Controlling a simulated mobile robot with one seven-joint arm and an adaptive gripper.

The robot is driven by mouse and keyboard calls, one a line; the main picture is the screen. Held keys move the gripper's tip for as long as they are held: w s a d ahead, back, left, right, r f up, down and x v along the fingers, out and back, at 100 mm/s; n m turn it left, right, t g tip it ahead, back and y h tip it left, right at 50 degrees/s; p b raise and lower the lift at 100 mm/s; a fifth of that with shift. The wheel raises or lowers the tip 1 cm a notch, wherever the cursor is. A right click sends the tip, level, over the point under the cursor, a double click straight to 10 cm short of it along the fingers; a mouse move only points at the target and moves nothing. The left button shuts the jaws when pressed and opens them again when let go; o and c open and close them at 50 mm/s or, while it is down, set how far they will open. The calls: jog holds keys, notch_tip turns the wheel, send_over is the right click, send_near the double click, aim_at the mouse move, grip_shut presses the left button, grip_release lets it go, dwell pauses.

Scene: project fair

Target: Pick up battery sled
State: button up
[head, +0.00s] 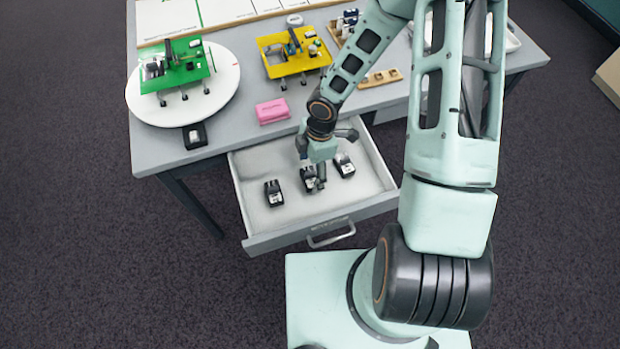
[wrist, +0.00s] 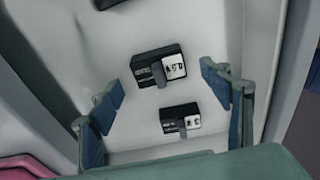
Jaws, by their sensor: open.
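Several small black battery sleds with pale labels are in view. Three lie in the open drawer in the head view: a left one (head: 273,193), a middle one (head: 308,179) and a right one (head: 344,165). Another black sled-like piece (head: 195,136) lies on the table's front edge. My gripper (head: 313,170) is open and hangs over the middle sled, partly hiding it. In the wrist view my open fingers (wrist: 166,98) stand either side of two sleds, an upper one (wrist: 153,67) and a lower one (wrist: 175,119). I cannot tell the fingers' height. Nothing is held.
The drawer (head: 248,208) has raised walls close around the sleds. On the grey table (head: 230,110) are a pink block (head: 272,111), a green stand (head: 172,77) on a white disc (head: 140,108), a yellow stand (head: 278,68) and a wooden strip (head: 380,78).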

notch_tip(320, 180, down, 2)
jog(key=shift+a+f, duration=0.15)
jog(key=shift+f, duration=0.05)
jog(key=c, duration=1.2)
jog(key=shift+o, duration=0.2)
jog(key=shift+r, duration=0.2)
